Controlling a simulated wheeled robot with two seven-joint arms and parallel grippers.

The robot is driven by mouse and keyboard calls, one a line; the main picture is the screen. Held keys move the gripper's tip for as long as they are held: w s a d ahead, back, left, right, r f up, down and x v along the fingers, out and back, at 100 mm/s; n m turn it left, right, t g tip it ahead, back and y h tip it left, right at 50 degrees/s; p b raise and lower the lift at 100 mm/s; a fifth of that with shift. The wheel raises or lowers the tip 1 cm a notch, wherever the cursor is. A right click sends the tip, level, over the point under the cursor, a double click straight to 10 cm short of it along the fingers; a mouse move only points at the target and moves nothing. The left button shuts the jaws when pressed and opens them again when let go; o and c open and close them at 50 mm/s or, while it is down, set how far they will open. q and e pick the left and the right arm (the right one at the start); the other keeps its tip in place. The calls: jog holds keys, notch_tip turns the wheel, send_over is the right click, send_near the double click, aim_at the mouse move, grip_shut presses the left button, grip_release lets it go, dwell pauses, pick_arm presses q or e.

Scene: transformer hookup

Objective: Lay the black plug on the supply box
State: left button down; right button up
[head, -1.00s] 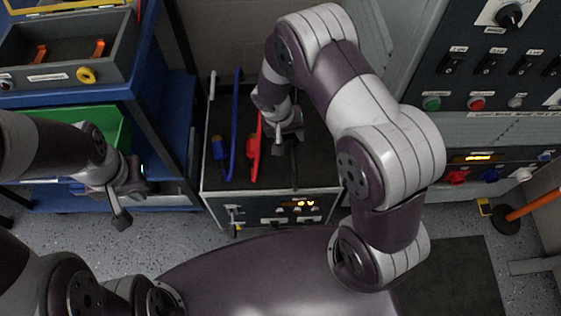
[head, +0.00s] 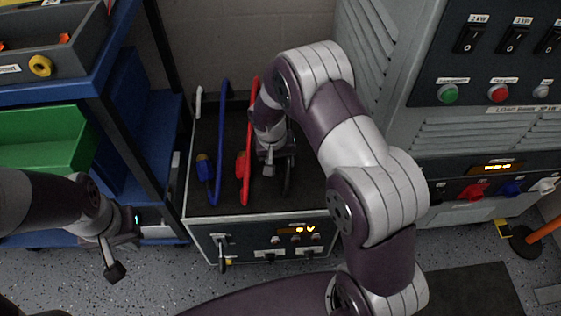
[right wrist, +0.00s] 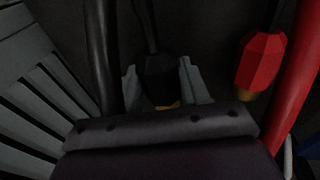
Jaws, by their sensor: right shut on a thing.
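The supply box (head: 260,228) stands on the floor in the middle of the head view, with a dark top and a lit display on its front. My right gripper (head: 270,165) is low over the box top, right of the red lead. In the right wrist view the black plug (right wrist: 160,72) sits between the two grey fingers of my right gripper (right wrist: 164,85), which is shut on it. The black cable runs up from the plug. Whether the plug touches the box top I cannot tell. My left gripper (head: 115,262) hangs over the floor at left; its finger gap is unclear.
A blue lead with its plug (head: 204,168) and a red lead with its plug (head: 241,165) lie on the box top; the red plug also shows in the right wrist view (right wrist: 261,62). A blue shelf (head: 160,125) stands left, a grey load bank (head: 460,130) right.

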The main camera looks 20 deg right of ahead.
jog(key=shift+f+b, duration=0.3)
jog(key=shift+f, duration=0.5)
jog(key=o, duration=1.4)
jog(key=r+p, duration=0.1)
jog(key=r, duration=0.3)
jog(key=a+r+p, duration=0.1)
jog(key=r+p, duration=0.1)
jog(key=r, duration=0.2)
jog(key=a+r+p, duration=0.1)
jog(key=r+p, duration=0.1)
jog(key=r, duration=0.2)
jog(key=shift+s+a+r, duration=0.1)
jog(key=shift+s+r, duration=0.15)
jog(key=shift+s, duration=0.15)
